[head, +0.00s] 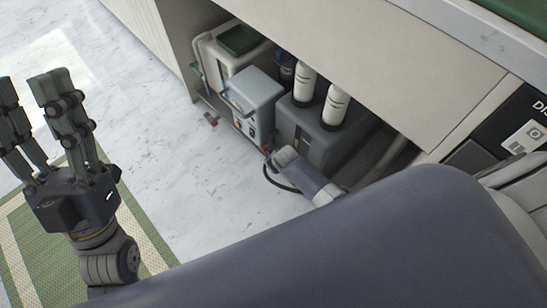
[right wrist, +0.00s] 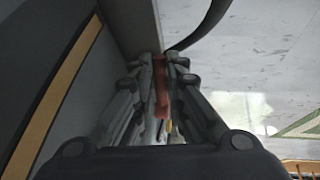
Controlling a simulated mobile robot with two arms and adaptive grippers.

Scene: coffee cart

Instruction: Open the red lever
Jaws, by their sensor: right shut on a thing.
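The red lever (right wrist: 161,82) is a narrow red bar between the two fingers of my right gripper (right wrist: 160,75) in the right wrist view. The gripper is shut on it, and the fingers hide part of its sides. In the head view my right wrist reaches to the front of the grey boxes under the counter, where a bit of red (head: 265,150) shows; the fingertips are hard to make out there. My left gripper (head: 32,90) is open and empty at the left, fingers up, far from the lever.
Under the counter (head: 350,45) stand a white container (head: 222,62), a light grey box (head: 256,88) and a darker box (head: 305,125) with white bottles. Another small red part (head: 211,121) sits low by the white container. The floor at left is clear, with a green mat (head: 40,215).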

